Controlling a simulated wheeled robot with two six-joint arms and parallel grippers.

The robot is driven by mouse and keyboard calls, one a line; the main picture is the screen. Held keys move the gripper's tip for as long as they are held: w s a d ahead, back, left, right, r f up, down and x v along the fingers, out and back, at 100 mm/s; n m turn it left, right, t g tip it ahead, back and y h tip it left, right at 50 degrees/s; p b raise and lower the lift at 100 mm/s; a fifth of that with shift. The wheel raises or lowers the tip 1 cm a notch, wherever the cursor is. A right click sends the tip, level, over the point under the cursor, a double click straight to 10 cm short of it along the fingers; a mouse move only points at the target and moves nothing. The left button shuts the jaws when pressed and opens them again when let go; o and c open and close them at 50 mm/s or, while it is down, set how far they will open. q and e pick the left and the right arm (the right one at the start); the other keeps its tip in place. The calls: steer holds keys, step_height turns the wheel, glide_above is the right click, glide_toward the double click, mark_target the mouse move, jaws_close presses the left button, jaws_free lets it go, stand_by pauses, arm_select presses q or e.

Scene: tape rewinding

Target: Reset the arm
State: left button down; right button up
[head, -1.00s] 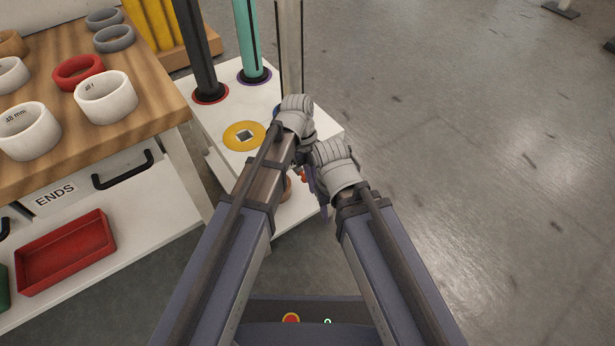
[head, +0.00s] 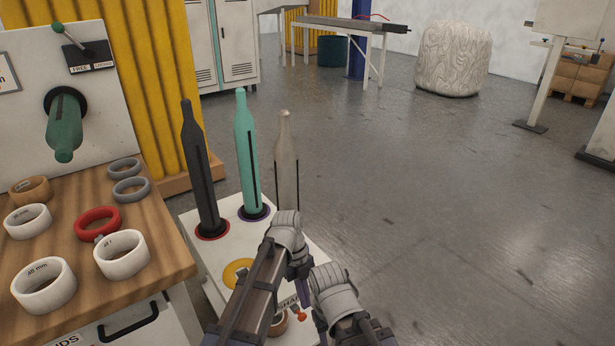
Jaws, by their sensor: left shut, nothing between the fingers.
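My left arm reaches up from the bottom of the head view over a white stand. My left gripper (head: 303,272) is shut and empty, turned down past its grey wrist and partly hidden by it. My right gripper (head: 320,322) is just below and to the right, mostly hidden behind its own grey wrist, so its jaws cannot be read. The two wrists are close together above the front right part of the white stand (head: 228,255).
Black (head: 200,170), teal (head: 246,150) and clear (head: 286,160) posts stand on the white stand, beside a yellow ring (head: 238,272). A wooden bench (head: 150,250) at left holds several tape rolls. A green spindle (head: 64,130) and lever (head: 68,40) are on a panel. Open floor lies right.

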arm_select(q)
steer(key=s+a+n+t+y, duration=0.15)
steer(key=s+n, duration=0.25)
steer(key=n, duration=0.5)
steer(key=s+a+f+n+t+y, duration=0.15)
steer(key=s+n, duration=0.25)
steer(key=n, duration=0.4)
steer(key=s+a+r+n, duration=0.1)
steer(key=s+a+n, duration=0.15)
steer(key=n, duration=0.65)
step_height(320, 180, up, 34)
steer(key=p, duration=3.4)
steer(key=shift+s+d, duration=0.25)
steer(key=shift+d, duration=0.05)
arm_select(e)
step_height(320, 180, up, 34)
steer(key=shift+r, duration=0.15)
arm_select(q)
steer(key=shift+f, duration=0.15)
arm_select(e)
steer(key=shift+a, duration=0.1)
